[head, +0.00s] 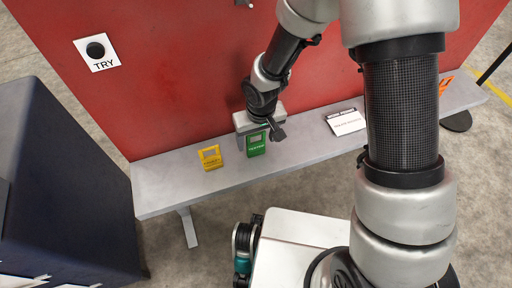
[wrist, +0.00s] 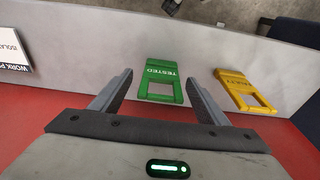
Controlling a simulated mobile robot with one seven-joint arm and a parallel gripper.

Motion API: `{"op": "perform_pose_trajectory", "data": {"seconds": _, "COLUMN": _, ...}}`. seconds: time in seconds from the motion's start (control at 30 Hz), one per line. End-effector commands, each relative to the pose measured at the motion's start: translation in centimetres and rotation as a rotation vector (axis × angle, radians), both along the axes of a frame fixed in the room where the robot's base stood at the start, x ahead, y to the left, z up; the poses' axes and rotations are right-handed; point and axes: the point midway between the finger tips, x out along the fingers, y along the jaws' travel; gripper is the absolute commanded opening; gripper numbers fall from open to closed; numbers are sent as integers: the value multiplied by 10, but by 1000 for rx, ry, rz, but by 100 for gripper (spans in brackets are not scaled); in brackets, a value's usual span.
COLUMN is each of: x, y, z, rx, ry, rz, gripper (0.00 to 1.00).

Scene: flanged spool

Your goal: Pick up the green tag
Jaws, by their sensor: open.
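The green tag (head: 256,147), marked TESTED, lies on the grey bench shelf (head: 180,185) below the red wall. In the wrist view the green tag (wrist: 160,74) shows between and just beyond my open fingers, its cut-out end nearer to me. My gripper (head: 262,128) is above the shelf at the tag's wall side; in the wrist view my gripper (wrist: 160,84) has both fingers spread with nothing between them in its grasp. I cannot tell the exact height of the fingers over the tag.
A yellow tag (head: 210,157) lies left of the green one; it is at the right in the wrist view (wrist: 245,91). A white work permit card (head: 345,122) lies to the right. An orange item (head: 445,84) is at the far right. A dark cabinet (head: 65,180) stands at left.

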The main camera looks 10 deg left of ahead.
Motion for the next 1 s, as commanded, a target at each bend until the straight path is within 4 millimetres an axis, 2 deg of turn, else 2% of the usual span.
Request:
{"op": "perform_pose_trajectory", "data": {"seconds": 0.03, "x": -2, "y": 0, "z": -12, "rx": -2, "ry": 2, "rz": 3, "gripper": 69}}
{"op": "perform_pose_trajectory", "data": {"seconds": 0.2, "x": -1, "y": 2, "z": -38, "rx": -2, "ry": 2, "rz": 2, "gripper": 69}}
{"op": "perform_pose_trajectory", "data": {"seconds": 0.47, "x": 1, "y": 3, "z": -42, "rx": -1, "ry": 1, "rz": 0, "gripper": 69}}
{"op": "perform_pose_trajectory", "data": {"seconds": 0.5, "x": 1, "y": 3, "z": -42, "rx": -1, "ry": 1, "rz": 0, "gripper": 67}}
{"op": "perform_pose_trajectory", "data": {"seconds": 0.7, "x": 1, "y": 3, "z": -42, "rx": -1, "ry": 1, "rz": 1, "gripper": 33}}
{"op": "perform_pose_trajectory", "data": {"seconds": 0.8, "x": 1, "y": 3, "z": -42, "rx": -1, "ry": 1, "rz": 1, "gripper": 22}}
{"op": "perform_pose_trajectory", "data": {"seconds": 1.0, "x": 1, "y": 3, "z": -40, "rx": 0, "ry": 0, "rz": 0, "gripper": 22}}
